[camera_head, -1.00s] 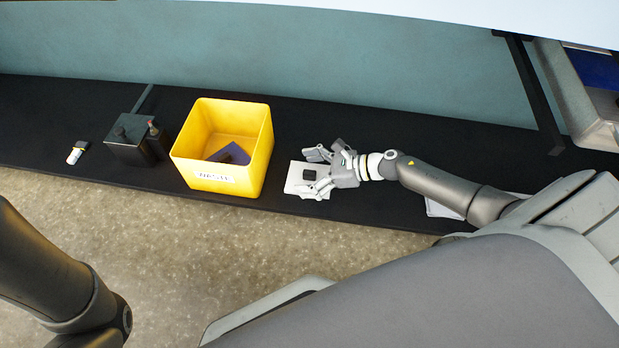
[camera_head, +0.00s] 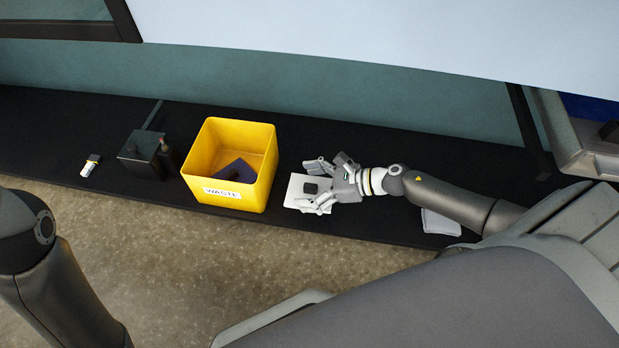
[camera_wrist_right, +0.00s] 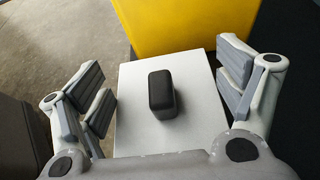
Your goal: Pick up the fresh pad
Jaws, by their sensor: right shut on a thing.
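The fresh pad (camera_head: 298,184) appears to be the flat white square piece with a small black block (camera_head: 310,188) on its middle, right of the yellow bin. It also shows in the right wrist view (camera_wrist_right: 195,120), with the black block (camera_wrist_right: 163,94) standing up from it. My right gripper (camera_head: 312,186) has its fingers spread wide, one at each side edge of the white pad, and is shut on it. Whether the pad rests on the black shelf or is slightly raised, I cannot tell. My left gripper is out of view; only arm links show at lower left.
The yellow bin labelled WASTE (camera_head: 263,187) holds dark pieces and stands just left of the pad. Further left are a black box (camera_head: 138,150) and a small white-and-black item (camera_head: 91,166). A white cloth-like piece (camera_head: 440,222) lies under my right forearm. The shelf (camera_head: 400,150) is clear behind.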

